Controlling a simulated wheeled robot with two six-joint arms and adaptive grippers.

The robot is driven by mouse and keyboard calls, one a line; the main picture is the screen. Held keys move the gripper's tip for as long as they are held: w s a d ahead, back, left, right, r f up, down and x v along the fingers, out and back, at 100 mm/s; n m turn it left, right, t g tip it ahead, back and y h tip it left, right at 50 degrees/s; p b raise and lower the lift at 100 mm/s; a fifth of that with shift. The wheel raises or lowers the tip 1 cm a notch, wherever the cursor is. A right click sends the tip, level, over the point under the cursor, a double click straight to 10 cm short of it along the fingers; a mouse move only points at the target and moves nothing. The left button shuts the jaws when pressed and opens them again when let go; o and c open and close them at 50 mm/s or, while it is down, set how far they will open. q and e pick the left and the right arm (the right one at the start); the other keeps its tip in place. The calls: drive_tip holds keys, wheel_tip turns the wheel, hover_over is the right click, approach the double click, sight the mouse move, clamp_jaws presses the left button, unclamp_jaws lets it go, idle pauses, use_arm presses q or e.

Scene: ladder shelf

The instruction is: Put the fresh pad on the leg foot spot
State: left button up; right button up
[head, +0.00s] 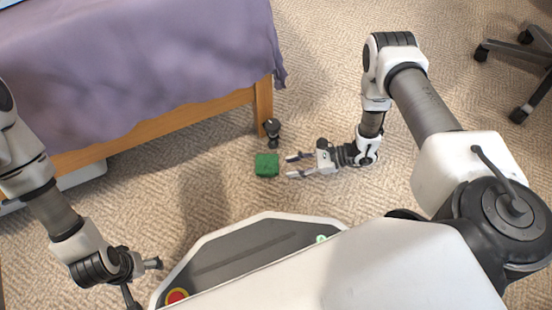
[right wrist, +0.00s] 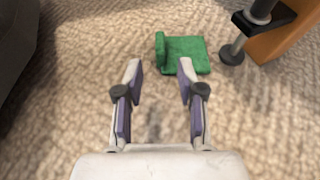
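A green pad (head: 266,165) lies on the carpet near the wooden bed leg (head: 264,103). In the right wrist view the pad (right wrist: 186,54) shows a raised lip on its left side. My right gripper (head: 287,166) is open and empty, low over the carpet, with its fingertips just short of the pad and pointing at it. In the right wrist view the fingertips (right wrist: 160,66) are spread apart, with the right one near the pad's lower edge. My left gripper (head: 146,279) is at the lower left, fingers spread, away from the pad. No marked foot spot is clearly visible.
A dark fitting (head: 272,131) with a stem and round foot (right wrist: 232,53) stands beside the bed leg, close to the pad. A bed with a purple cover (head: 140,60) fills the upper left. Chair casters (head: 518,114) are at the far right. Carpet between is clear.

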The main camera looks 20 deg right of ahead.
drive_tip(key=v, duration=0.3)
drive_tip(key=shift+p, duration=0.35)
drive_tip(key=shift+s+d, duration=0.1)
drive_tip(key=shift+d, duration=0.15)
use_arm(q)
drive_tip(key=shift+s+r, duration=0.3)
drive_tip(key=shift+r, duration=0.5)
